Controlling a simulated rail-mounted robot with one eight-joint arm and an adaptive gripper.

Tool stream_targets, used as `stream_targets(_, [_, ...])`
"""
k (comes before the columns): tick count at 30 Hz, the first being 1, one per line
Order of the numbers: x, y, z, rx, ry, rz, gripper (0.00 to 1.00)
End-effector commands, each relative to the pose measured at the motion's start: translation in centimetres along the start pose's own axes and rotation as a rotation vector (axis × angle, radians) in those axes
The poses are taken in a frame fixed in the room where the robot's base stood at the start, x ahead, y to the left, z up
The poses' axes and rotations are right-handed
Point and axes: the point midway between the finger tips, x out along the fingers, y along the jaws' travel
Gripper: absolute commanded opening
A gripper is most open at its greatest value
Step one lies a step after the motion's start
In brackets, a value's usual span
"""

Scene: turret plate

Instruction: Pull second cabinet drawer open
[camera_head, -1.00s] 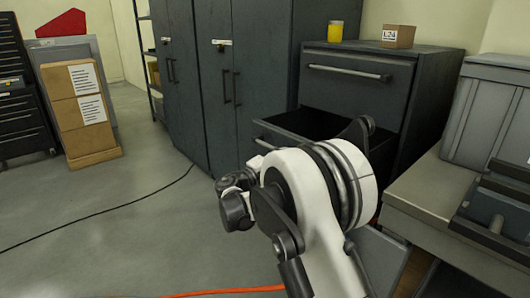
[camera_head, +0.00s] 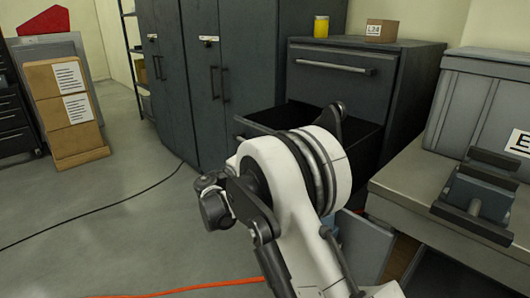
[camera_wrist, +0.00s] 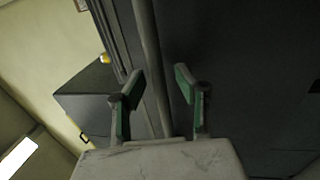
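The dark grey cabinet (camera_head: 366,85) stands behind my arm in the head view. Its top drawer (camera_head: 340,70) is shut and has a silver bar handle. My gripper is hidden in the head view. In the wrist view my gripper (camera_wrist: 160,73) has its two green-padded fingers apart. A grey bar (camera_wrist: 149,45), probably the drawer handle, runs between them, with a visible gap at the right finger. I cannot tell whether the left finger touches it.
A yellow container (camera_head: 321,27) and a small box (camera_head: 381,30) stand on the cabinet. Tall lockers (camera_head: 235,80) adjoin on the left. A workbench (camera_head: 395,195) with a vise (camera_head: 478,195) and a grey case (camera_head: 485,105) is on the right. Floor at left is mostly clear, with cables.

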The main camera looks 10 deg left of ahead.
Motion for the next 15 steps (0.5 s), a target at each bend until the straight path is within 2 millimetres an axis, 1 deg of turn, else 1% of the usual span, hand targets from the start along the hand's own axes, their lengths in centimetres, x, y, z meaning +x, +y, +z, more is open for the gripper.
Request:
stream_targets(8, [-0.2,0.0,0.0,0.000,0.001,0.000,0.32])
stream_targets(11, [-1.1,0.0,-0.1,0.000,0.002,0.000,0.32])
stream_targets(15, [-3.4,0.0,-0.1,0.001,0.003,0.000,0.32])
